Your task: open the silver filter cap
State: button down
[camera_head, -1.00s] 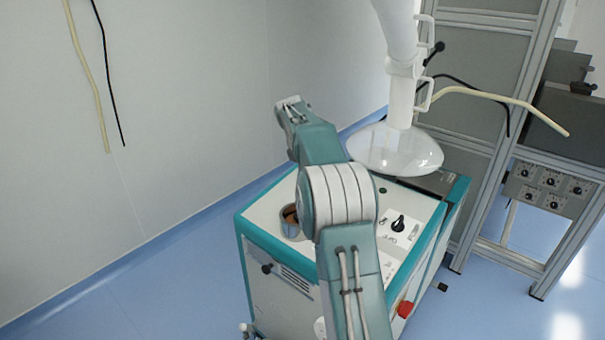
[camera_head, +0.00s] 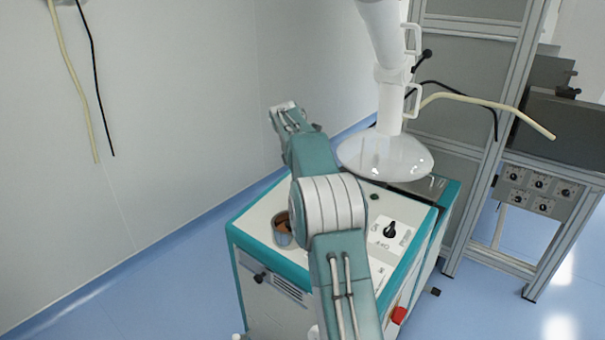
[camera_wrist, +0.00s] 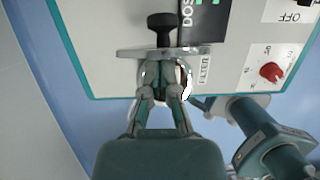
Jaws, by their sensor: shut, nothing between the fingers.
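In the wrist view the silver cap (camera_wrist: 125,54) shows as a thin, edge-on disc with a black knob (camera_wrist: 163,28) on its far side. A pale round rim shows partly behind the fingers, next to the FILTER label. My gripper (camera_wrist: 163,80) is shut and empty, its fingertips close beside the disc's near side; contact cannot be told. In the head view a silver cylinder (camera_head: 283,239) with a brown interior sits on the left of the machine top, partly covered by my arm. My fingers cannot be clearly made out there.
The white-topped teal machine (camera_head: 258,212) carries a black dial (camera_head: 390,230) and a red button (camera_head: 399,315). A clear hood (camera_head: 385,158) hangs over its back. A wall stands left and a metal frame right. The wrist view shows a red knob (camera_wrist: 270,72).

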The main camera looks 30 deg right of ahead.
jog(key=v, duration=1.1)
jog(key=s+a+r+m+t, duration=0.1)
jog(key=s+a+r+m, duration=0.45)
jog(key=a, duration=0.25)
jog(key=s+a+m+t+y, duration=0.1)
jog(key=s+a+m+y, duration=0.1)
jog(key=s+a+m, duration=0.5)
jog(key=s+a+f+m, duration=0.3)
jog(key=s+f, duration=0.1)
jog(key=s, duration=0.4)
jog(key=s+a+f+m+t+y, duration=0.1)
jog(key=s+a+f+m, duration=0.2)
jog(key=s, duration=0.5)
jog(key=s+a+f+m+t, duration=0.1)
jog(key=s+a+f+m, duration=0.2)
jog(key=s+f, duration=0.3)
jog(key=s, duration=0.2)
jog(key=shift+s+a+y, duration=0.35)
jog(key=shift+y, duration=0.05)
jog(key=shift+s+m, duration=0.15)
jog(key=shift+m, duration=0.1)
